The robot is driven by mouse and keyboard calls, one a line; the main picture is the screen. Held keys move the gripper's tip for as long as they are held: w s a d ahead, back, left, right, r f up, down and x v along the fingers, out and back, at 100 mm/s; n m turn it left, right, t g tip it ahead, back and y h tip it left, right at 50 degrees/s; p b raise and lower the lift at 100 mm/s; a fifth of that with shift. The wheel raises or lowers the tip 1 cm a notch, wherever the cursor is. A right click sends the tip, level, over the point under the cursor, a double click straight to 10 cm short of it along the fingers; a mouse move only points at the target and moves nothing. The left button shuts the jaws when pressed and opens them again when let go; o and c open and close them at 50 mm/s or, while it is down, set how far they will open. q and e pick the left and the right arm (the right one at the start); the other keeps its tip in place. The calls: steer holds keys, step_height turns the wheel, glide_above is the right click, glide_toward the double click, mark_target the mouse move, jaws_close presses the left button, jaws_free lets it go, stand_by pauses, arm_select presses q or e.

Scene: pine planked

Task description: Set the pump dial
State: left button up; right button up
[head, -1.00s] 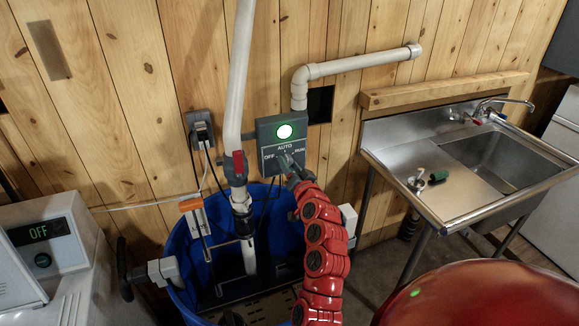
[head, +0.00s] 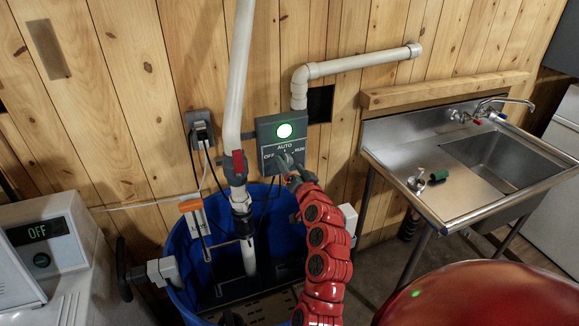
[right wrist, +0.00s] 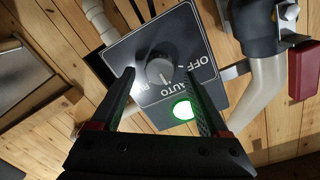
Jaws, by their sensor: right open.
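The pump dial (right wrist: 160,69) is a round grey knob on a dark grey control box (head: 264,133) fixed to the plank wall. Its face is marked OFF, AUTO and RUN. A light pointer line on the knob faces the AUTO/RUN side in the wrist view, but I cannot tell exactly which mark it meets. My right gripper (right wrist: 161,74) is open, its two fingers on either side of the dial with gaps visible. In the head view the right gripper (head: 289,164) is small at the box and partly covers the dial. My left gripper is not in view.
A green lamp (head: 284,131) glows above the dial. A white pipe with a red-handled valve (head: 238,163) runs close left of the box, above a blue tub (head: 184,250). A steel sink (head: 455,165) stands right. A white machine showing OFF (head: 38,232) stands left.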

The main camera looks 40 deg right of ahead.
steer(key=p+v, duration=0.5)
steer(key=v, duration=1.1)
steer(key=shift+p, duration=0.3)
steer(key=shift+f, duration=0.1)
